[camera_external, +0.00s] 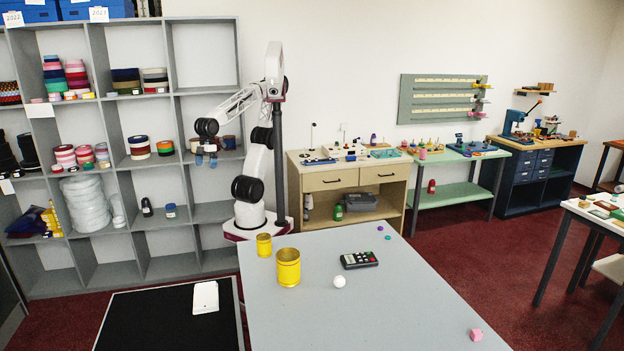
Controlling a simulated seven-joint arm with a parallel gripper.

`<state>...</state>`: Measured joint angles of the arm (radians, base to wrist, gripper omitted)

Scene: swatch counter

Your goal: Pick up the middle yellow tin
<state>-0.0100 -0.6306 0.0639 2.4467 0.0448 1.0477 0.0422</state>
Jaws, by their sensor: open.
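Two yellow tins stand upright on the grey table. The smaller yellow tin (264,246) is near the table's back left edge. The larger yellow tin (288,268) is just in front of it and to the right. I see no third yellow tin, so I cannot tell which one is the middle one. My gripper (206,161) is open and empty. It points down, high up and left of the table, in front of the shelves and well apart from both tins.
The grey table (385,310) also holds a black calculator (359,260), a white ball (339,282), a pink block (476,335) and small purple and teal pieces at the back. The table's middle front is clear. A black mat (165,325) with a white card (205,297) lies left.

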